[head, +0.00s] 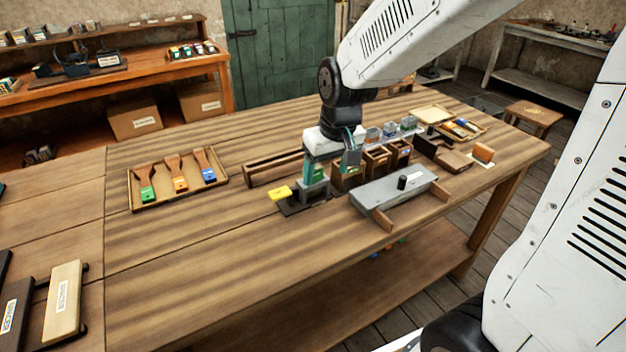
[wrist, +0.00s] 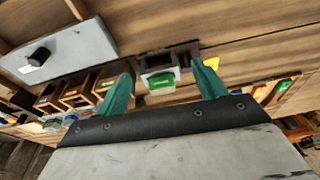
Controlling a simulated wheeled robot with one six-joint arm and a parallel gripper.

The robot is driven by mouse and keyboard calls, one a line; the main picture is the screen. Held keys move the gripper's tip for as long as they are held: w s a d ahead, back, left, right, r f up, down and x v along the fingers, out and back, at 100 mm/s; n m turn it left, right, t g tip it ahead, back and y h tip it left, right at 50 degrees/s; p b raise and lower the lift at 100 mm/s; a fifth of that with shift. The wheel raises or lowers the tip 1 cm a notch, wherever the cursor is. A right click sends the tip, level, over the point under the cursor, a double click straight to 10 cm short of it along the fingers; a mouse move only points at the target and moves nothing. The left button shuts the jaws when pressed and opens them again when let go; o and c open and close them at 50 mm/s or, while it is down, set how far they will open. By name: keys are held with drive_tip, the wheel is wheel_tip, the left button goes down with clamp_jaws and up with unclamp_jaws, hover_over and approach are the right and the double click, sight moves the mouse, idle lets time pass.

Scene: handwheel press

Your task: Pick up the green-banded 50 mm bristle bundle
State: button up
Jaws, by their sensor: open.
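A small green piece with pale sides (wrist: 160,80) sits at a grey block in the wrist view, between my finger lines; it looks like the green-banded bundle, but its bristles are not clear. My gripper (head: 328,172) is open, pointing down above the block. In the wrist view its two teal fingers (wrist: 162,74) stand wide apart on either side of the green piece. I cannot tell how far above it they are.
Open wooden bins (head: 377,160) stand just right of my gripper, the nearest showing green. A grey plate with a black knob (head: 394,196) lies in front. A tray of coloured-tag brushes (head: 178,205) lies left.

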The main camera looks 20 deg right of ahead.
drive_tip(key=w+f, duration=0.2)
drive_tip(key=w+f+t, duration=0.1)
drive_tip(key=w, duration=0.2)
drive_tip(key=w+f+t, duration=0.1)
drive_tip(key=w+f, duration=0.1)
drive_tip(key=w, duration=0.1)
drive_tip(key=shift+f, duration=0.35)
drive_tip(key=c, duration=1.1)
drive_tip(key=shift+c, duration=0.2)
